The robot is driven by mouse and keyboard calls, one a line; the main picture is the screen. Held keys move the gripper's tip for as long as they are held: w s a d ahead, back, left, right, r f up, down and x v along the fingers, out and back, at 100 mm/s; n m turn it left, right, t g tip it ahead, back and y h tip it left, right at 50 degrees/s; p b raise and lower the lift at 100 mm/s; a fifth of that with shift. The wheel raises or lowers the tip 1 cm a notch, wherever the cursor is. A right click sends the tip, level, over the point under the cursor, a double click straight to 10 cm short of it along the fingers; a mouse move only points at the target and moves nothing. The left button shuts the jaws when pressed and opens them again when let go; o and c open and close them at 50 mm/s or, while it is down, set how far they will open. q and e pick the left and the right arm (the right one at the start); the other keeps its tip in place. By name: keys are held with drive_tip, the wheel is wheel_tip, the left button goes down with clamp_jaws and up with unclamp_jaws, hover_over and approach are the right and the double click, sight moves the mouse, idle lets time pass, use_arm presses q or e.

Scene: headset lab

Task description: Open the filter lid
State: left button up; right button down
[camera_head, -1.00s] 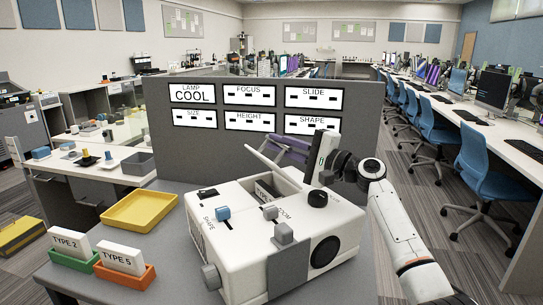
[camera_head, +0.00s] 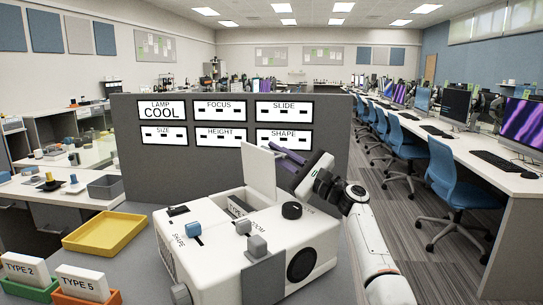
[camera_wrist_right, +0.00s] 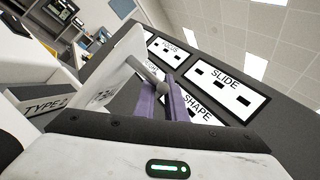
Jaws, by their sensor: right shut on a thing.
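The white machine (camera_head: 222,262) stands on the grey table. Its filter lid (camera_head: 258,170) is a white flap that stands raised, close to upright, at the back of the opening. In the right wrist view the lid (camera_wrist_right: 112,68) carries a grey knobbed handle (camera_wrist_right: 152,80). My right gripper (camera_head: 283,155), with purple fingers, is behind and right of the lid; in the wrist view its fingers (camera_wrist_right: 162,100) are shut on that handle. A filter block (camera_head: 238,207) lettered "TYPE" sits in the opening; it reads TYPE 2 in the wrist view (camera_wrist_right: 45,105). My left gripper is out of view.
A grey panel (camera_head: 190,163) with white label screens stands behind the machine, close to my right gripper. A yellow tray (camera_head: 104,236) is left of the machine. TYPE 2 (camera_head: 26,268) and TYPE 5 (camera_head: 82,283) blocks stand in green and orange holders at front left.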

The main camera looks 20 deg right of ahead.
drive_tip(key=shift+d+f, duration=0.1)
idle(0.4)
drive_tip(key=c, duration=1.8)
unclamp_jaws()
drive_tip(key=shift+s+d+f, duration=0.1)
drive_tip(key=shift+s+d, duration=0.05)
drive_tip(key=shift+s, duration=0.1)
drive_tip(key=s+d, duration=0.2)
drive_tip(key=s, duration=0.1)
drive_tip(key=s+d, duration=0.2)
drive_tip(key=s, duration=0.2)
drive_tip(key=s+d, duration=0.2)
drive_tip(key=s, duration=0.2)
drive_tip(key=shift+f, duration=0.1)
